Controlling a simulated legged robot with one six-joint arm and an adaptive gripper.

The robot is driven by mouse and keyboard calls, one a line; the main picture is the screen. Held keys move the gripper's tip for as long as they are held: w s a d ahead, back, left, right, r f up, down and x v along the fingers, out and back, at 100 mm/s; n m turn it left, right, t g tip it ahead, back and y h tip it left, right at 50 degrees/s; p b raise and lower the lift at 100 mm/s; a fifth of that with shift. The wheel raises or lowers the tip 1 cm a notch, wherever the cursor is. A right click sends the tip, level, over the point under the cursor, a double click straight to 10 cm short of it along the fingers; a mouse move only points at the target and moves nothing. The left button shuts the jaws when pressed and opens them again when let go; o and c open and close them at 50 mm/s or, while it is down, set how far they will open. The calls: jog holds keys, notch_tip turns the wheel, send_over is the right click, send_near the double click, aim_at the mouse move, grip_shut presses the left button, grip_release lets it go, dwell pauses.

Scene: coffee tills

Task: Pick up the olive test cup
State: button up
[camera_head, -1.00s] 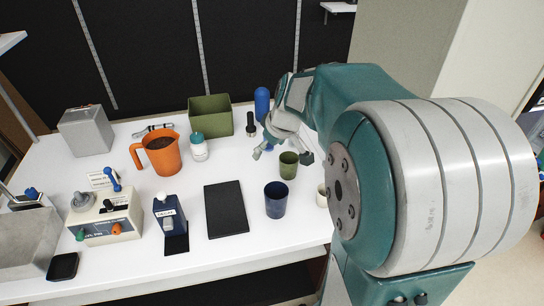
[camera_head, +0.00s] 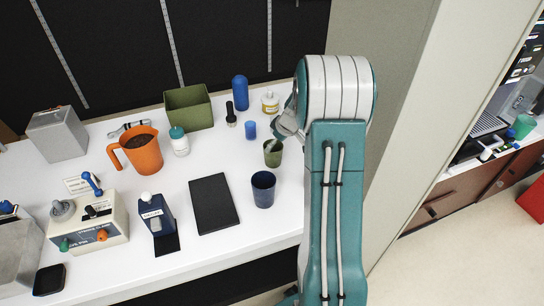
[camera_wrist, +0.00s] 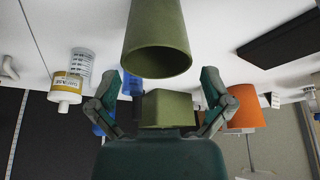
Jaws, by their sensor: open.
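The olive test cup (camera_head: 275,158) stands upright on the white table near its right side in the head view. In the wrist view the cup (camera_wrist: 158,30) hangs large at the top centre, its open rim facing down in that picture. My gripper (camera_head: 276,143) is at the cup's rim in the head view, partly hidden by my arm. In the wrist view my gripper (camera_wrist: 160,82) is open, with one finger to each side of the cup's rim. Gaps show between the fingertips and the cup, and nothing is held.
A dark blue cup (camera_head: 263,192) stands in front of the olive cup. A small blue cup (camera_head: 251,130), a yellow-labelled bottle (camera_head: 270,104) and a black bottle (camera_head: 231,115) stand behind. A green bin (camera_head: 188,112) and an orange jug (camera_head: 144,155) are farther left. A black mat (camera_head: 213,203) lies flat.

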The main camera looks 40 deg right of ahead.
jog(key=x, duration=0.4)
jog(key=shift+d+f, duration=0.3)
jog(key=shift+f, duration=0.15)
jog(key=shift+w+a+f, duration=0.15)
jog(key=shift+w+a, duration=0.05)
jog(key=shift+s, duration=0.1)
jog(key=c, duration=0.9)
